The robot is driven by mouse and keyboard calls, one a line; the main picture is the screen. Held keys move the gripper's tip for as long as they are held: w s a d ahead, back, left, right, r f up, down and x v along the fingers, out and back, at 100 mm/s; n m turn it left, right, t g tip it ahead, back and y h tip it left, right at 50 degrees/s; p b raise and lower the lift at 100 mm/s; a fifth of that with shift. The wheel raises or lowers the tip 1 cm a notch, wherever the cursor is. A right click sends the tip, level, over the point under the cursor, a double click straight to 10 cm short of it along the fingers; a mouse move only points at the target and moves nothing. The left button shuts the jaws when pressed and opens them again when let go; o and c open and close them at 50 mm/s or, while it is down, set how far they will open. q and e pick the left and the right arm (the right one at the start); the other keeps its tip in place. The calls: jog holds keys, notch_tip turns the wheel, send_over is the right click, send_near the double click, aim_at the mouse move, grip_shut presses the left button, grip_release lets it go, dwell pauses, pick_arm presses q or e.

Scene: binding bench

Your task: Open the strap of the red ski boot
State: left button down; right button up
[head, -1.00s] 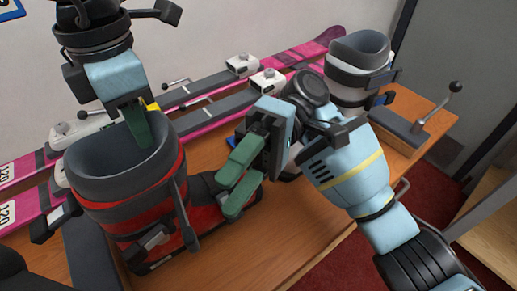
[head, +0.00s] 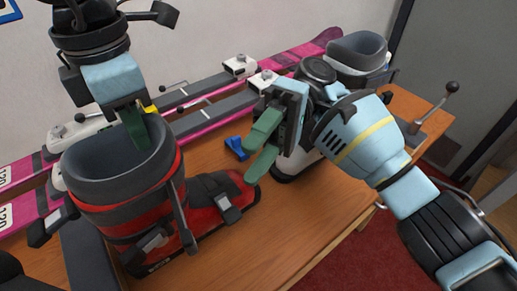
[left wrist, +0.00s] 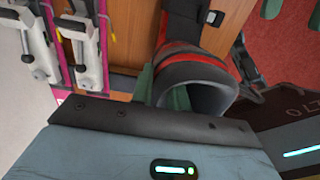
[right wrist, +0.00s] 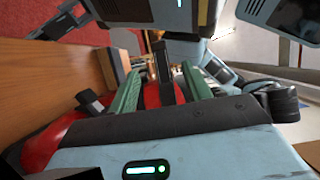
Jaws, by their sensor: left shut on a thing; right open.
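The red ski boot (head: 115,222) stands upright on the bench at the left, with a dark grey cuff. A dark strap or lever (head: 181,215) stands out from its front, away from the shell at its top. A buckle (head: 224,203) sits over the toe. My left gripper (head: 136,128) reaches into the cuff from above and is shut on the cuff wall; the left wrist view shows its green fingers at the cuff (left wrist: 195,75). My right gripper (head: 262,145) is open and empty, right of the boot and above its toe. The right wrist view shows the lever (right wrist: 163,68) beyond its fingers.
Pink skis (head: 205,120) with bindings lie along the wall behind the boot. A small blue piece (head: 236,148) lies on the bench (head: 290,225). A white boot (head: 357,52) stands at the back right, near a clamp handle (head: 452,88). The bench front is clear.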

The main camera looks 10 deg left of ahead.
pick_arm(q)
jog(key=shift+f, duration=0.15)
pick_arm(e)
notch_tip(320, 180, up, 10)
dwell(0.3)
pick_arm(q)
jog(key=c, duration=1.3)
grip_release()
jog(key=shift+a, duration=0.1)
jog(key=shift+r, duration=4.05)
pick_arm(e)
jog(key=shift+r, duration=0.25)
